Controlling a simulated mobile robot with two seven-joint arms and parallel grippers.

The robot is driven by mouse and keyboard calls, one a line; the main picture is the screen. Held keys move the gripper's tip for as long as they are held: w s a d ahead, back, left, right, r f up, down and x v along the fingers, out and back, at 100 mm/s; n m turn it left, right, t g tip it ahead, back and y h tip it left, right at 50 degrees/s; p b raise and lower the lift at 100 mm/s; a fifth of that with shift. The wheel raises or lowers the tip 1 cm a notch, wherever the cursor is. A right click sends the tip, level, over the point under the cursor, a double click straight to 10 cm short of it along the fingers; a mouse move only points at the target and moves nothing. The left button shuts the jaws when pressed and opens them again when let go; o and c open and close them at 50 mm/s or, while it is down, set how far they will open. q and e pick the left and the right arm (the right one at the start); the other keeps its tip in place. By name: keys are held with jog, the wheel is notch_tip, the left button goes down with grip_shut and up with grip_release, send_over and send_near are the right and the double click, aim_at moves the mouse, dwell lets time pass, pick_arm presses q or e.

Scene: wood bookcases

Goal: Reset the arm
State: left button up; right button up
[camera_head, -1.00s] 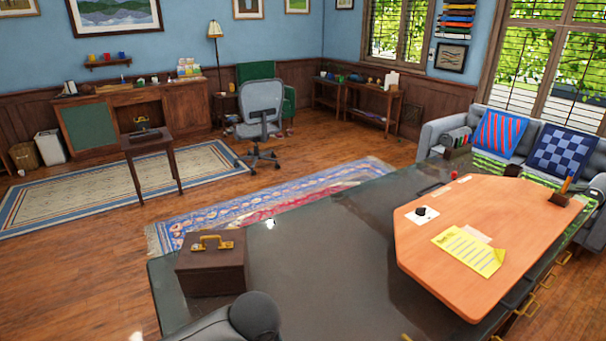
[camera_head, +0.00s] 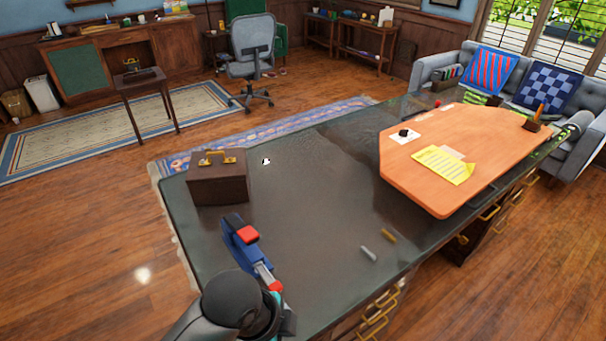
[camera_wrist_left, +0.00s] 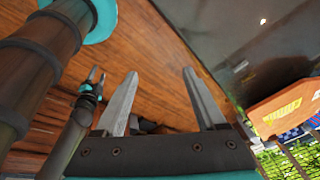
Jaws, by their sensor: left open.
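My left arm (camera_head: 232,300) comes in at the bottom left of the head view, over the near corner of the dark desk (camera_head: 310,190). Its gripper does not show clearly there. In the left wrist view my left gripper (camera_wrist_left: 160,73) is open, with two grey fingers apart and nothing between them. Wooden floor lies behind the fingers, and the desk edge is to their right. Another gripper of mine, apparently the right one (camera_wrist_left: 96,75), shows small at the left; its jaw state is unclear.
A brown case (camera_head: 218,184) with a yellow handle stands on the desk's left. A blue and red object (camera_head: 238,240) lies close to my arm. A grey stick (camera_head: 368,253) lies near the front edge. An orange board (camera_head: 470,150) bears a yellow paper (camera_head: 445,163).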

pick_arm(q)
jog(key=s+a+n+t+y, duration=0.1)
jog(key=s+a+n, duration=0.3)
jog(key=a+n, duration=0.35)
jog(key=s+a+n+t+y, duration=0.1)
jog(key=s+a+n+y, duration=0.1)
jog(key=s+a+n, duration=0.5)
notch_tip(320, 180, down, 29)
jog(key=n+g+b, duration=0.2)
jog(key=b, duration=0.5)
jog(key=s+a+f+b, duration=0.1)
jog(key=s+f+b, duration=0.1)
jog(key=s+f, duration=0.5)
jog(key=s+f+b, duration=0.3)
jog(key=s+f, duration=0.4)
jog(key=f, duration=0.5)
jog(key=shift+a+g, duration=0.35)
jog(key=shift+g, duration=0.05)
pick_arm(e)
notch_tip(320, 180, down, 13)
jog(key=s, duration=0.2)
jog(key=shift+s+r+g, duration=0.15)
jog(key=shift+r+g, duration=0.05)
jog(key=shift+g, duration=0.1)
jog(key=shift+d, duration=0.1)
